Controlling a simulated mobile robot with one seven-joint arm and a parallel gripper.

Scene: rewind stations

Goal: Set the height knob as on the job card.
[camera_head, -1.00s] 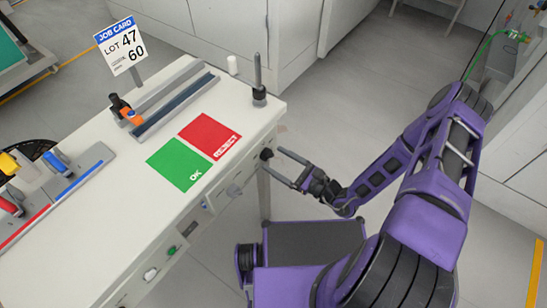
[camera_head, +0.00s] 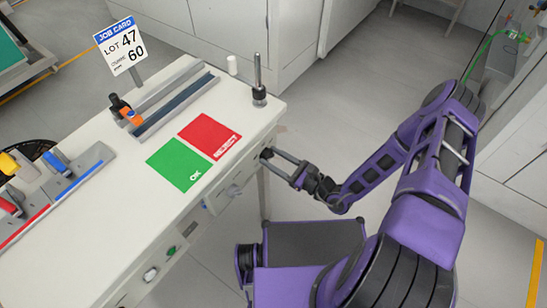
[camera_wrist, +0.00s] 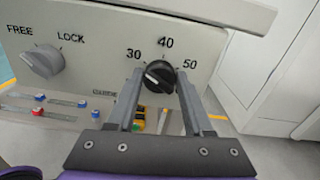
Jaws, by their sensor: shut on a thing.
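The job card (camera_head: 120,48) stands on a post at the back of the bench. It reads LOT 47 and, beside a small word I cannot read clearly, 60. A black round knob (camera_wrist: 160,77) on the bench's front panel has the marks 30, 40 and 50 around it. Its white pointer line points up and left, roughly toward 30. The label near it is partly hidden by a finger. My gripper (camera_wrist: 160,80) is shut on this knob, one finger on each side. In the head view my gripper (camera_head: 275,157) reaches the bench's right end and mostly hides the knob.
A grey FREE/LOCK knob (camera_wrist: 43,61) sits left on the same panel. The bench top bears a green OK mat (camera_head: 178,165), a red REJECT mat (camera_head: 208,136) and a dark upright post (camera_head: 258,85).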

